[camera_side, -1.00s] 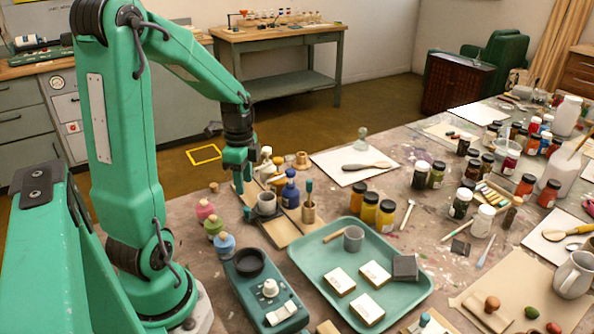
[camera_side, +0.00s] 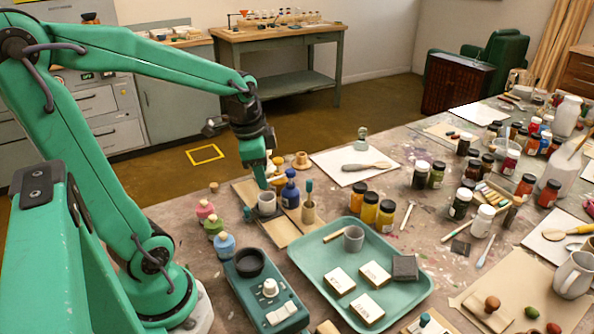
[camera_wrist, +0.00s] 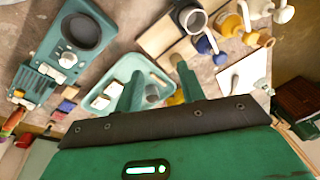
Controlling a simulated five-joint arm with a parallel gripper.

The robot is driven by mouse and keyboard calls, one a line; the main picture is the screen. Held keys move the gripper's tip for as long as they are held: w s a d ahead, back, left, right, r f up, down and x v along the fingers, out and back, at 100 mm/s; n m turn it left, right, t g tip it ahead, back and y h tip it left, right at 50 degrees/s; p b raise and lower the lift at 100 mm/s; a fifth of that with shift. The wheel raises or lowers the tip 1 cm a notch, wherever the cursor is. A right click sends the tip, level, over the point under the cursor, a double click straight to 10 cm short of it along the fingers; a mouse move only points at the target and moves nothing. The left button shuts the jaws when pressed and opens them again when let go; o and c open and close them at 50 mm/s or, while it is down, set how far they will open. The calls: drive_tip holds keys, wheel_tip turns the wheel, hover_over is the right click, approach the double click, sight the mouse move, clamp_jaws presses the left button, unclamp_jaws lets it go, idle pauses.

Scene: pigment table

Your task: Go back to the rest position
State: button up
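My gripper (camera_side: 262,180) hangs over the back left part of the table, its tip just above and behind a grey cup (camera_side: 267,204) on a wooden board (camera_side: 278,231). In the wrist view my gripper's two fingers (camera_wrist: 160,82) stand apart with nothing held between them. The cup on the board also shows in the wrist view (camera_wrist: 190,17), away from the fingers. Whether a fingertip touches the cup cannot be told from the side view.
A blue bottle (camera_side: 290,190) and a wooden holder (camera_side: 308,213) stand right of the cup. Small coloured bottles (camera_side: 214,225) and a teal device (camera_side: 262,300) stand nearer my base.

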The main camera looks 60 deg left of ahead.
drive_tip(key=s+d+r+n+t, duration=0.1)
drive_tip(key=s+d+r+n, duration=0.1)
drive_tip(key=d, duration=0.3)
drive_tip(key=s+d+r+n+t, duration=0.2)
drive_tip(key=d+r+n, duration=0.1)
drive_tip(key=d, duration=0.2)
drive_tip(key=shift+s+r+h, duration=0.3)
drive_tip(key=shift+s+h, duration=0.1)
